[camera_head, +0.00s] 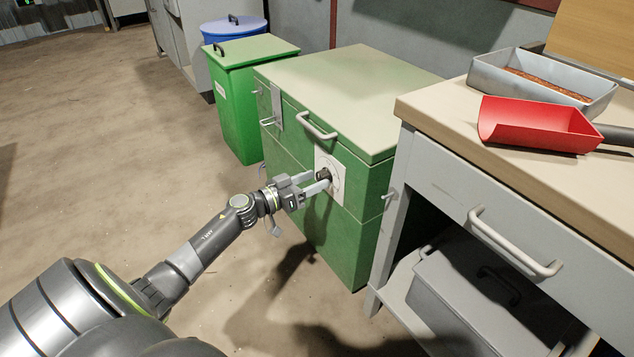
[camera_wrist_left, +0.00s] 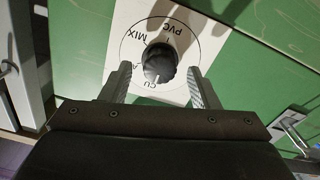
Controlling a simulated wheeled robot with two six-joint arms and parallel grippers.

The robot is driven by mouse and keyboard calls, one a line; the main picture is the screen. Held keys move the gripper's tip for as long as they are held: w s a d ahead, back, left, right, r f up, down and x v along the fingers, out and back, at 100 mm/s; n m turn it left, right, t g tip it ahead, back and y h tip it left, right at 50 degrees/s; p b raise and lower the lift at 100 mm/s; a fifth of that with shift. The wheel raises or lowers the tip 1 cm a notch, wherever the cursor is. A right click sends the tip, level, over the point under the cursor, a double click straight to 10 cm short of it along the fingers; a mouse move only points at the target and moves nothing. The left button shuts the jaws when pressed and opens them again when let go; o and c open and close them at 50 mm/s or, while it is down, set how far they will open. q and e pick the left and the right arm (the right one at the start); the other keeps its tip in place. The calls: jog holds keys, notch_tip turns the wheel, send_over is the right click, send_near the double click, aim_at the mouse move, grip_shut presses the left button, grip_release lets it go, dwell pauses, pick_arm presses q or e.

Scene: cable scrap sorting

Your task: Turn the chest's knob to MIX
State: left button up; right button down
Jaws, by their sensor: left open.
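The green chest (camera_head: 300,140) stands against the wall with its lid shut. Its black knob (camera_head: 322,173) sits on a white plate (camera_head: 337,165) on the front face. In the left wrist view the round knob (camera_wrist_left: 159,63) is in the middle of a dial (camera_wrist_left: 190,60) with PVC, MIX and CU readable, another label partly hidden. I cannot tell surely which label the knob points at. My left gripper (camera_head: 309,181) is at the knob, its open fingers on either side, with small gaps showing in the wrist view (camera_wrist_left: 158,76). My right gripper is out of view.
A workbench (camera_head: 470,110) with a drawer handle stands close on the right, holding a red scoop (camera_head: 535,124) and a metal tray (camera_head: 500,82). A green bin (camera_head: 236,105) and blue bin (camera_head: 232,30) stand behind left. The chest's lid handle (camera_head: 308,127) juts above the knob. Left floor is clear.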

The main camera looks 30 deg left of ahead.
pick_arm(q)
jog(key=shift+x, duration=0.85)
jog(key=c, duration=1)
jog(key=shift+o, duration=0.2)
